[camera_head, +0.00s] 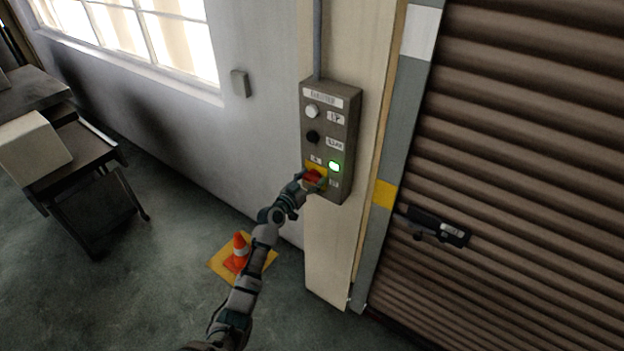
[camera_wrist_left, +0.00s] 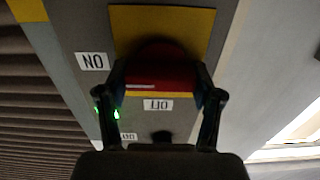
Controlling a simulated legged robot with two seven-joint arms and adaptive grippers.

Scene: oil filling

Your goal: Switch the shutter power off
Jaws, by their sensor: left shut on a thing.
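The grey shutter control box (camera_head: 345,120) is mounted on the pale post. It has a white button (camera_head: 312,111), a black button (camera_head: 313,136) and a lit green lamp (camera_head: 334,166). At its bottom is a red switch handle (camera_head: 313,176) on a yellow plate (camera_wrist_left: 122,22). My left gripper (camera_head: 310,181) is at the handle. In the left wrist view, its two fingers stand on either side of the red handle (camera_wrist_left: 160,80), shut on it. An ON label (camera_wrist_left: 93,61) shows beside the yellow plate. The fingers partly hide the lamp there. My right gripper is not in view.
The brown roller shutter (camera_head: 520,150) with a dark latch (camera_head: 438,227) is right of the post. An orange cone (camera_head: 238,250) stands on a yellow floor patch (camera_head: 217,264). A dark table (camera_head: 85,155) is at the left. A small grey wall box (camera_head: 240,83) is left of the post.

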